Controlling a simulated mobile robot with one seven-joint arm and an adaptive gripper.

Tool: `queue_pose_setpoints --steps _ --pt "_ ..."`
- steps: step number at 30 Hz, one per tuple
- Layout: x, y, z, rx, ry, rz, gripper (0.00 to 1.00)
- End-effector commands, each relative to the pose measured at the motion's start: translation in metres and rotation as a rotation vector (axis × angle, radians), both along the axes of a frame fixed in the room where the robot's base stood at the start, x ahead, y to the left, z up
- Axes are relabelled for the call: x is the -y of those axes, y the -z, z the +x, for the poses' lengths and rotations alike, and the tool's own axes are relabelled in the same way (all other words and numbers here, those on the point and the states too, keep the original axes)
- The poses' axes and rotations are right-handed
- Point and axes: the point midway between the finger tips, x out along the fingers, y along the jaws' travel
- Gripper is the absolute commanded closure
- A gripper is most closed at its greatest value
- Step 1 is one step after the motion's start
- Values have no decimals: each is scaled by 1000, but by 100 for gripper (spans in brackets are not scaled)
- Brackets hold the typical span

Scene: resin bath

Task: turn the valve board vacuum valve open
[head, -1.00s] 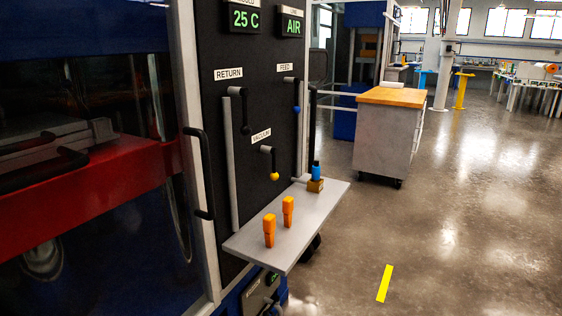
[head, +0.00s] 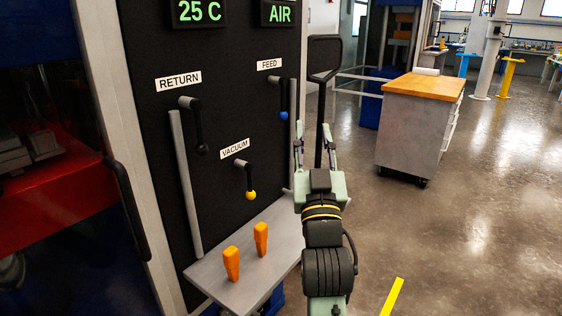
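The vacuum valve (head: 249,181) is a short black lever with a yellow knob at its lower end, on the black valve board (head: 230,103) below the VACUUM label (head: 234,148). The lever hangs down from a grey pivot and nothing touches it. My gripper (head: 312,130) is in the head view, to the right of the valve and apart from it. Its two fingers point up and stand apart with nothing visible between them.
The return lever (head: 199,128) and the blue-knobbed feed lever (head: 283,99) flank the valve. A grey shelf (head: 215,272) below carries two orange pieces (head: 246,252). A vertical grey pipe (head: 184,185) runs left. A wood-topped cabinet (head: 415,125) stands right, with open floor before it.

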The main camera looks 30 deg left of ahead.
Motion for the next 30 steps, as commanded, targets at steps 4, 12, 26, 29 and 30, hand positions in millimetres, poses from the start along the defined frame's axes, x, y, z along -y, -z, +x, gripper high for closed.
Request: queue_pose_setpoints --steps 4,12,26,29,30 --pt "69 58 77 -248 162 -96 70" --pt "70 156 108 -556 -27 -286 70" --pt "-72 147 2 -400 -696 -423 70" --pt "-80 145 -1 -392 -718 -425 70" --pt "-84 144 0 -391 -720 -425 70"
